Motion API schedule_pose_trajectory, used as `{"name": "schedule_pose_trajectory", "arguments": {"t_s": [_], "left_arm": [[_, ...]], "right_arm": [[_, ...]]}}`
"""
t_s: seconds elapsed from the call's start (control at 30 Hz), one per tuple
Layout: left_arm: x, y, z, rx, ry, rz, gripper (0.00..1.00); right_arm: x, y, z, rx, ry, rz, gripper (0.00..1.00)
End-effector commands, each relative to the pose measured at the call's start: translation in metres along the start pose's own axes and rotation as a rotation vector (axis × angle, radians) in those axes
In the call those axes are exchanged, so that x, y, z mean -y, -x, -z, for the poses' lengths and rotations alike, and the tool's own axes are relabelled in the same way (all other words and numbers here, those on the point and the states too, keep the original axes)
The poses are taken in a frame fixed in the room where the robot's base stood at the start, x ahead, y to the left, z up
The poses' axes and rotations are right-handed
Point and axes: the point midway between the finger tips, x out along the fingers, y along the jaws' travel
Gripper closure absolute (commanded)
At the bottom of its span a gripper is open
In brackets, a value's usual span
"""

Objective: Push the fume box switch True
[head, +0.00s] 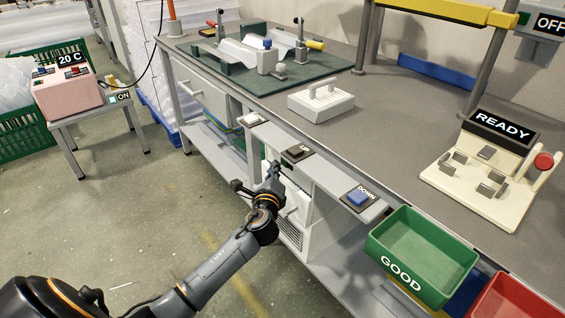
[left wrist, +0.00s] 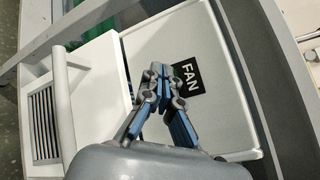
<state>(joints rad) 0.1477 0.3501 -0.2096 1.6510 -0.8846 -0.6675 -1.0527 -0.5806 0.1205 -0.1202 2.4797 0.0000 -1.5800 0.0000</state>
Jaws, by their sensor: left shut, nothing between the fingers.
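My left gripper (head: 273,168) is shut and empty, at the front of the bench beside the white box under it. In the left wrist view the closed fingertips (left wrist: 160,72) are in front of a grey panel (left wrist: 180,35) with a black FAN label (left wrist: 190,78). The fingers overlap the label's left edge; I cannot tell whether they touch the panel. The white box (head: 291,235) has a grille, and its handle (left wrist: 62,100) shows in the left wrist view. No switch stands out beside the label; the fingers may hide it. My right gripper is not in view.
A dark switch plate (head: 297,152) and a blue DOWN button (head: 358,198) sit on the bench's front ledge. A green GOOD bin (head: 425,240) hangs to the right. The bench edge is close above my gripper. The floor (head: 120,210) at left is clear.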

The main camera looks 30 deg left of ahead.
Motion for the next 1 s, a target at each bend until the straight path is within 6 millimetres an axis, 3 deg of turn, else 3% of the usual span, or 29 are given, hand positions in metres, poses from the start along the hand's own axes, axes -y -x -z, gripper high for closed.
{"name": "schedule_pose_trajectory", "arguments": {"t_s": [1.0], "left_arm": [[0.0062, -0.0082, 0.0061, 0.000, 0.000, 0.000, 1.00]], "right_arm": [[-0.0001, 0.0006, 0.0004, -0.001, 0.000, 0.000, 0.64]]}}
